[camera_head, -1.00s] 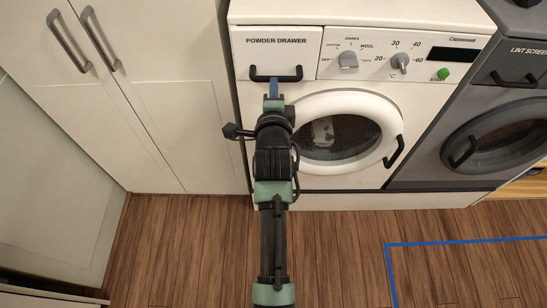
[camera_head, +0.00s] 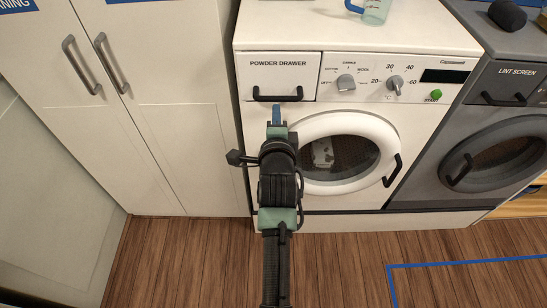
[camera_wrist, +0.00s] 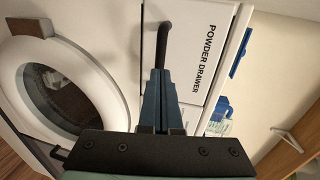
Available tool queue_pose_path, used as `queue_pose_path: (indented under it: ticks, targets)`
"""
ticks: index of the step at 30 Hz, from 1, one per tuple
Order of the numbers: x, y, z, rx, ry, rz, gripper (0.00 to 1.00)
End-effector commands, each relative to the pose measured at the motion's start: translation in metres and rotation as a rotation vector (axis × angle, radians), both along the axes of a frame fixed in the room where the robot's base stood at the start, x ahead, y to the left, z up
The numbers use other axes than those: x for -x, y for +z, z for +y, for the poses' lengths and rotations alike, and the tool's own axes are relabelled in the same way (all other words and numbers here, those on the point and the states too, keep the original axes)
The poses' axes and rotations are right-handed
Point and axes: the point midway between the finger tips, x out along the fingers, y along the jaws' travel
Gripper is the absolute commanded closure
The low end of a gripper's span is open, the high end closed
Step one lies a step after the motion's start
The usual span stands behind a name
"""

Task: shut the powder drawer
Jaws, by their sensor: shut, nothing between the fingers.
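The powder drawer (camera_head: 278,75) is the white labelled panel at the upper left of the washing machine's front. It looks about level with the control panel beside it, with a dark seam around it. Its black bar handle (camera_head: 277,97) runs along its lower edge. My gripper (camera_head: 277,109) is shut and empty, with its blue fingers pointing at the drawer just below the handle. In the wrist view the fingers (camera_wrist: 160,75) end close to the handle (camera_wrist: 163,45), beside the drawer front (camera_wrist: 200,45). I cannot tell whether they touch.
The washing machine's round door (camera_head: 345,152) is closed, right of my arm. A grey dryer (camera_head: 500,125) stands at the right, and white cupboards (camera_head: 150,120) at the left. A bottle (camera_head: 375,11) stands on the washer. The wooden floor (camera_head: 350,265) in front is clear, with blue tape.

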Motion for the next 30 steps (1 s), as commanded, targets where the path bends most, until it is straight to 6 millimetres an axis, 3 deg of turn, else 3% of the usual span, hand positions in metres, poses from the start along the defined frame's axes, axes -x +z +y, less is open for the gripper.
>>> queue_pose_path:
  ticks: [15, 21, 30]
  targets:
    - [0.083, 0.013, 0.0, 0.0, 0.0, 0.007, 1.0]
    - [0.097, 0.016, 0.0, 0.0, 0.0, 0.006, 1.0]
    - [0.098, 0.023, 0.0, 0.011, 0.002, -0.003, 1.0]
